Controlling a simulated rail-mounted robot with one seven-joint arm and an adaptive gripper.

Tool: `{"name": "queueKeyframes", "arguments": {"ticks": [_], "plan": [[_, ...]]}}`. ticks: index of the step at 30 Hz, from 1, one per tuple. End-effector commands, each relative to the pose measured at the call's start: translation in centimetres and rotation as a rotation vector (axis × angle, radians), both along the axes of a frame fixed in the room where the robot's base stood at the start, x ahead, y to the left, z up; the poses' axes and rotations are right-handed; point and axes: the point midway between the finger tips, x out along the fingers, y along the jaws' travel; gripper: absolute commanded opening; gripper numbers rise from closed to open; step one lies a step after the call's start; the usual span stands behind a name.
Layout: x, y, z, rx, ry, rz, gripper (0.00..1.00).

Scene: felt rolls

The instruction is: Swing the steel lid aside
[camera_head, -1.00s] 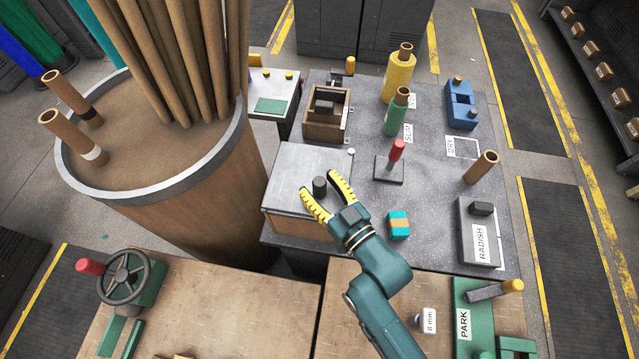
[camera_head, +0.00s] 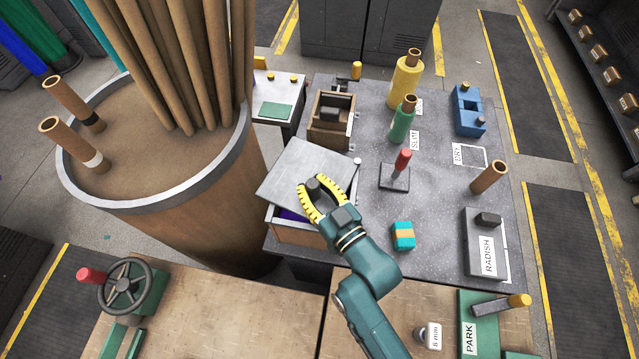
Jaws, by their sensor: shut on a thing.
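The steel lid (camera_head: 300,169) is a flat grey plate over a wooden box (camera_head: 298,233) at the left of the grey table. The lid is turned askew on the box, with its pivot near a pale knob (camera_head: 357,161) at the right corner. The box's front part is uncovered, and something purple (camera_head: 290,214) shows inside. My gripper (camera_head: 315,190), with yellow ribbed fingers, is shut on the lid's dark knob (camera_head: 313,185). The fingers hide part of the knob and of the lid.
A large drum (camera_head: 170,190) with tall brown rolls stands close to the left of the box. An open wooden box (camera_head: 331,120) is behind the lid. A red-handled stand (camera_head: 398,172) and a teal-and-orange block (camera_head: 403,236) are to the right.

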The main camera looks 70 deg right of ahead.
Motion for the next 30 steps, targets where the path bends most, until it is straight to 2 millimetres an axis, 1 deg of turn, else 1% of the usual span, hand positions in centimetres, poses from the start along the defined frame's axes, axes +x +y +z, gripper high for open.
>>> {"name": "queueKeyframes", "arguments": {"ticks": [1, 2, 6, 7, 14, 17, 20, 27, 30], "plan": [[0.0, 0.0, 0.0, -0.001, 0.001, 0.0, 0.0], [0.0, 0.0, 0.0, -0.001, 0.001, 0.0, 0.31], [0.0, 0.0, 0.0, -0.001, 0.001, 0.0, 0.58], [0.0, 0.0, 0.0, -0.001, 0.001, -0.001, 0.6], [-0.1, 0.0, 0.0, -0.001, 0.001, -0.001, 0.6], [-0.4, 0.2, -0.1, 0.0, 0.002, -0.001, 0.6], [-1.6, 0.9, -0.1, 0.001, 0.004, -0.001, 0.6], [-6.8, 4.2, -0.1, 0.004, 0.002, -0.003, 0.6], [-8.2, 5.0, 0.0, 0.002, 0.0, -0.004, 0.6]]}}
